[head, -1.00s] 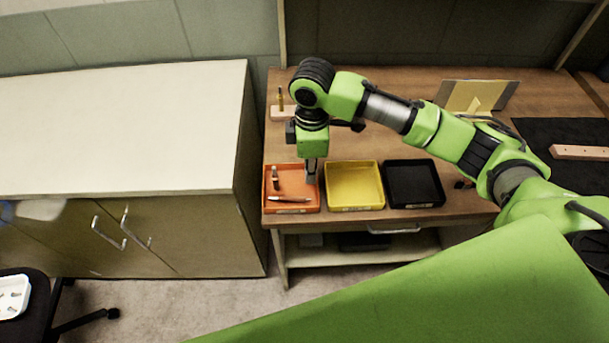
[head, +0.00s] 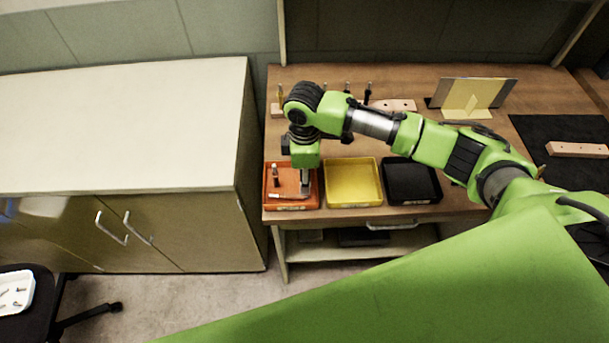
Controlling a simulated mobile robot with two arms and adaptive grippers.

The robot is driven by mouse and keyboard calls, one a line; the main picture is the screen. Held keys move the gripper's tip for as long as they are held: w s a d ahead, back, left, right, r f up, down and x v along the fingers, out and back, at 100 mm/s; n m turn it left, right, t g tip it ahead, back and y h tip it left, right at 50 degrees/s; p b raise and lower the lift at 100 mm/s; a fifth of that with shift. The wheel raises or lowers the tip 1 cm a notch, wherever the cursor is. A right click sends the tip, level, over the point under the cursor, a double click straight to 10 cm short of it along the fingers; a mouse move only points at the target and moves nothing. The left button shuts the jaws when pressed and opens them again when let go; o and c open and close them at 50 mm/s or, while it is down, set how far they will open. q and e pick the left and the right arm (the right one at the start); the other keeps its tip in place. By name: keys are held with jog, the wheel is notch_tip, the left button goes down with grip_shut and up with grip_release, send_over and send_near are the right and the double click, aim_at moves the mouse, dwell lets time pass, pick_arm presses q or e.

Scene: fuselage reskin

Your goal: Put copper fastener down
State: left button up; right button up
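The orange tray (head: 311,203) stands at the left front of the wooden bench. A small copper-brown fastener (head: 276,175) is in its left part. A slim, pale, pointed piece (head: 288,196) lies near its front edge. My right gripper (head: 304,188) points straight down into the right part of this tray, just beside the pale piece. Its fingertips are small and dark here, so I cannot see whether they are apart or hold anything. My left gripper is not in view.
A yellow tray (head: 353,183) and a black tray (head: 412,181) stand to the right of the orange one. A wooden tool rack (head: 398,105) and a yellow stand (head: 472,98) are behind. A black mat (head: 550,130) bears a wooden bar (head: 577,149). A pale cabinet (head: 120,130) is left.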

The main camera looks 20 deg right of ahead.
notch_tip(320, 180, up, 12)
jog(key=b, duration=0.2)
jog(key=shift+r+b, duration=0.15)
jog(key=shift+b, duration=0.2)
